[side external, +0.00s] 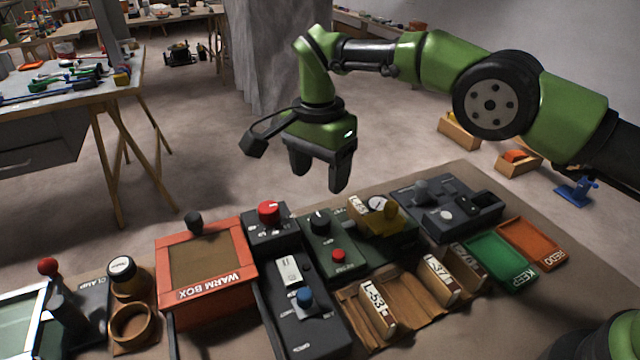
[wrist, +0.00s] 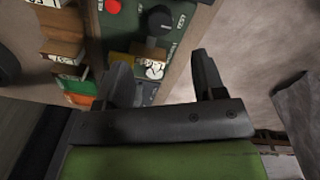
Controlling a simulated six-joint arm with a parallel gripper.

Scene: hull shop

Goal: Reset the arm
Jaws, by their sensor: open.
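My gripper (side external: 318,172) hangs pointing down in the side external view, above the far edge of the bench, its two dark fingers apart with nothing between them. In the wrist view the fingers (wrist: 160,78) are also spread and empty. The green arm reaches in from the right. Below the gripper are a dark box with a red knob (side external: 268,212) and a green test box (side external: 330,246) with a black knob and a red button. The gripper touches none of them.
An orange warm box (side external: 206,262) stands left on the bench, with a brass ring (side external: 131,327) beside it. Labelled blocks (side external: 377,308) sit in a wooden rack. A green tray (side external: 500,258) and an orange tray (side external: 532,243) lie right, looking empty. Floor beyond the bench is open.

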